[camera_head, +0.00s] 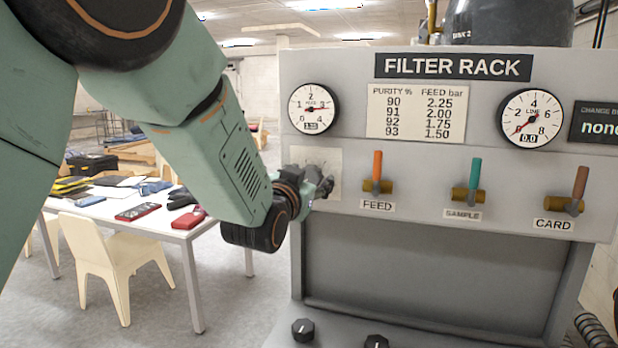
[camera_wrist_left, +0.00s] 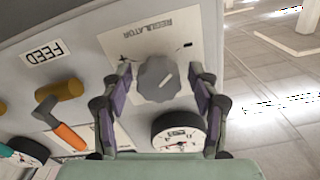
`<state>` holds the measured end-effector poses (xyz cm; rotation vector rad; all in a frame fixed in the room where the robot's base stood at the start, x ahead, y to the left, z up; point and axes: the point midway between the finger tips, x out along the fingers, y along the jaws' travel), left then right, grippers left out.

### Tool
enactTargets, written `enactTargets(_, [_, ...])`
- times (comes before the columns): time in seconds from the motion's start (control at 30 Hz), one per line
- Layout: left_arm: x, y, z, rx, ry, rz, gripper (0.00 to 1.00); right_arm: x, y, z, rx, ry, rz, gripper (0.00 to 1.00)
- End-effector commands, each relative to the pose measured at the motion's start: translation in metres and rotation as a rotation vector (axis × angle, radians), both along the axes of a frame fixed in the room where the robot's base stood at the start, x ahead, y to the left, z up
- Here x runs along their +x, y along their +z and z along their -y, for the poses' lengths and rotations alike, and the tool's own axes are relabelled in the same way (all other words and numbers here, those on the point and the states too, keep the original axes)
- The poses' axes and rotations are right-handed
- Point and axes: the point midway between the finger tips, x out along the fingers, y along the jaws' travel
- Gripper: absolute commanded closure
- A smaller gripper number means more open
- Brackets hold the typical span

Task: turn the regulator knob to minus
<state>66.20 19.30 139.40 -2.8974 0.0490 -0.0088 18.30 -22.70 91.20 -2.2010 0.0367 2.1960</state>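The grey regulator knob (camera_wrist_left: 160,80) sits on a pale plate (camera_wrist_left: 145,42) lettered REGULATOR, upside down in the left wrist view. The plus is left of the knob and the minus right of it; a short pale mark on the knob slants. My left gripper (camera_wrist_left: 161,82) is open, one finger on each side of the knob, with a gap showing at both sides. In the head view my left gripper (camera_head: 322,188) is at the plate (camera_head: 330,160) and largely covers the knob. My right gripper is in neither view.
The filter rack panel (camera_head: 350,70) carries a feed gauge (camera_head: 313,108) and a line gauge (camera_head: 531,117). The orange feed lever (camera_head: 377,165) stands right of my left gripper, then the teal sample lever (camera_head: 475,175) and brown card lever (camera_head: 579,185). A white table (camera_head: 160,222) stands left.

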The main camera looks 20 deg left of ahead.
Motion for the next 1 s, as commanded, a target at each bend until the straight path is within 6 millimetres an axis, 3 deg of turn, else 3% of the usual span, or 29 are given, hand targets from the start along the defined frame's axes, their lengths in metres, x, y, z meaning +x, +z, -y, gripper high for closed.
enactTargets(0.57, [0.000,0.000,0.000,0.000,0.000,0.001,0.91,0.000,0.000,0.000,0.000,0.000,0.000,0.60])
enactTargets(1.0, [0.000,0.000,0.000,-0.149,-0.001,-0.002,0.92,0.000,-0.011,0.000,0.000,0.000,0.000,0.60])
